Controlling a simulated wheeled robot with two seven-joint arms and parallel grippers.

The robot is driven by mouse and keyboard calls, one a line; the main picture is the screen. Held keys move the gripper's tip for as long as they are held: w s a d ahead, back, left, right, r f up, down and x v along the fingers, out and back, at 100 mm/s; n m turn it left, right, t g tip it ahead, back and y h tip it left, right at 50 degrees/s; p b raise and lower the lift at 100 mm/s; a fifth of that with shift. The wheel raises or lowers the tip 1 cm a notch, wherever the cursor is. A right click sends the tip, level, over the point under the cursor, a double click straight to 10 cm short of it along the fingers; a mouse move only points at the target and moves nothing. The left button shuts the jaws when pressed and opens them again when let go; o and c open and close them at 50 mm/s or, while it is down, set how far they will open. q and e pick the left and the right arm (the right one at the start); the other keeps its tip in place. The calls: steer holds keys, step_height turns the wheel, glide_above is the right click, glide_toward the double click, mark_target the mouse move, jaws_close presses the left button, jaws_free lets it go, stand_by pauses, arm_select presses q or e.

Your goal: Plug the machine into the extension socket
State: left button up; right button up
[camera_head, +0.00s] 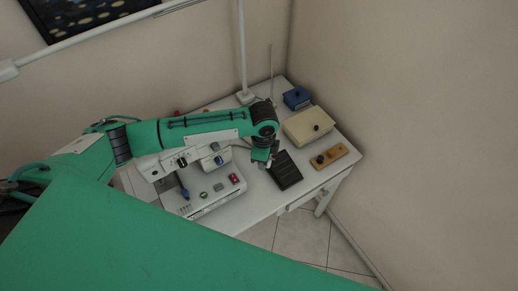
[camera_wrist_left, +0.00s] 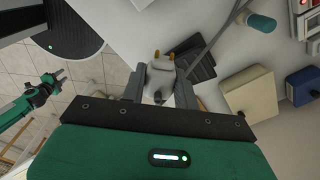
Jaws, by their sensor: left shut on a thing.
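My left gripper (camera_head: 266,160) is over the desk, beside the right end of the white machine (camera_head: 215,197). In the left wrist view my left gripper (camera_wrist_left: 160,90) is shut on a white plug (camera_wrist_left: 160,72) with two brass-coloured pins pointing away from the palm. A grey cable (camera_wrist_left: 212,38) shows beyond the plug; where it joins is unclear. Part of the machine (camera_wrist_left: 303,22) shows at the upper right there. My right gripper (camera_wrist_left: 55,80) is small at the left of the wrist view, away from the desk; its opening is unclear. I cannot make out the extension socket.
On the white desk (camera_head: 247,208) lie a dark ribbed pad (camera_head: 287,174), a wooden block with a black knob (camera_head: 336,154), a cream box (camera_head: 300,130) and a blue box (camera_head: 297,97). A lamp post (camera_head: 241,50) stands at the back. Walls close the back and right.

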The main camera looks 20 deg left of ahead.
mark_target(265, 191)
arm_select(q)
steer(key=f+m+b, duration=0.1)
steer(key=f+m, duration=0.2)
steer(key=f, duration=0.2)
steer(key=s+d+f+m+b, duration=0.1)
steer(key=f+m+b, duration=0.1)
steer(key=f, duration=0.3)
steer(key=s+f+m+b, duration=0.1)
steer(key=f+m+b, duration=0.1)
steer(key=f, duration=0.3)
steer(key=shift+d+m, duration=0.25)
steer(key=shift+m, duration=0.65)
steer(key=o, duration=1.1)
steer(key=shift+r, duration=0.1)
step_height(265, 191, up, 14)
steer(key=shift+f+b, duration=0.1)
steer(key=shift+b, duration=0.9)
